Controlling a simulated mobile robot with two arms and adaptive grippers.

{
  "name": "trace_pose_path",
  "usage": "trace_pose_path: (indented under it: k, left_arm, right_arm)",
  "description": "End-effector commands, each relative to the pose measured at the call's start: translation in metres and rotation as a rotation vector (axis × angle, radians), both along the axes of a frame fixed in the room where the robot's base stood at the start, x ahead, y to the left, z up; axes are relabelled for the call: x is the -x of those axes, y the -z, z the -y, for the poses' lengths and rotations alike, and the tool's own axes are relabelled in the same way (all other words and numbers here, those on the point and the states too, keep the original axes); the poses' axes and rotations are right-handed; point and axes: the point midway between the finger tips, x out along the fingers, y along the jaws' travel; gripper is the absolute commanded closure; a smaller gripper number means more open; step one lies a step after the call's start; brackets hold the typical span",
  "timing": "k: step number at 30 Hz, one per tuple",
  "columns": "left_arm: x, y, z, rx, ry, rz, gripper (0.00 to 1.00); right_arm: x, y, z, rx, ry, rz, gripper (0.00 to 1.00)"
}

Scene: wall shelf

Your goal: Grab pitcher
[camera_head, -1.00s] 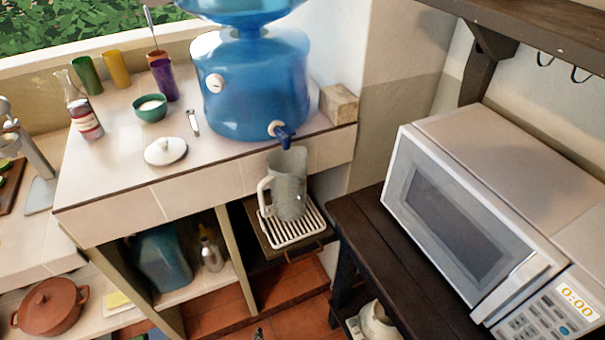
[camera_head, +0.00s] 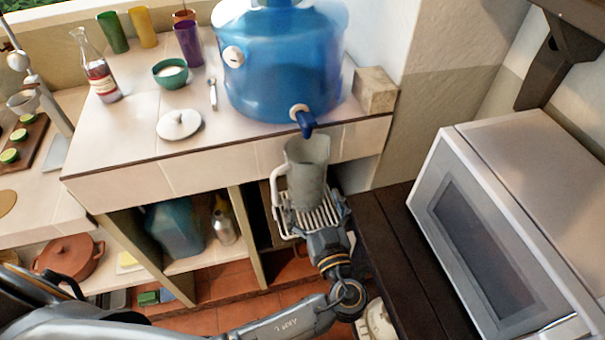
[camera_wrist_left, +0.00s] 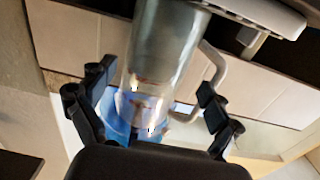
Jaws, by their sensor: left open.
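A clear grey pitcher (camera_head: 307,172) with a pale handle on its left side stands upright on a white slatted rack (camera_head: 318,217), under the blue spigot of the water jug. My left gripper (camera_head: 322,218) comes up from below, just in front of the pitcher's lower part. In the left wrist view, the pitcher (camera_wrist_left: 165,55) lies between the two open, dark fingers (camera_wrist_left: 150,105), with its handle toward the right finger. I see no clear contact between the fingers and the pitcher. My right gripper does not show.
The large blue water jug (camera_head: 285,65) sits on the tiled counter (camera_head: 120,180) above. A microwave (camera_head: 490,230) stands on a dark wooden table (camera_head: 395,240) to the right. A blue container (camera_head: 175,228) is in the compartment to the left.

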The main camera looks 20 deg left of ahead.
Motion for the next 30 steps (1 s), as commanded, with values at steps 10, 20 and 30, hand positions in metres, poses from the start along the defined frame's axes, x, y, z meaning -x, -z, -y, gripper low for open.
trace_pose_path:
  k: [10,20,30]
  left_arm:
    - [-0.032,-0.01,-0.018,-0.004,-0.001,-0.001,0.09]
    - [-0.052,-0.003,-0.031,-0.001,0.0,-0.002,0.09]
    - [-0.052,-0.002,-0.031,-0.001,0.0,-0.003,0.52]
  right_arm:
    - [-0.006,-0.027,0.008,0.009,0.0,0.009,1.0]
    - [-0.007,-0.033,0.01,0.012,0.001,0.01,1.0]
    - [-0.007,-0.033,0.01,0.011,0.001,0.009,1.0]
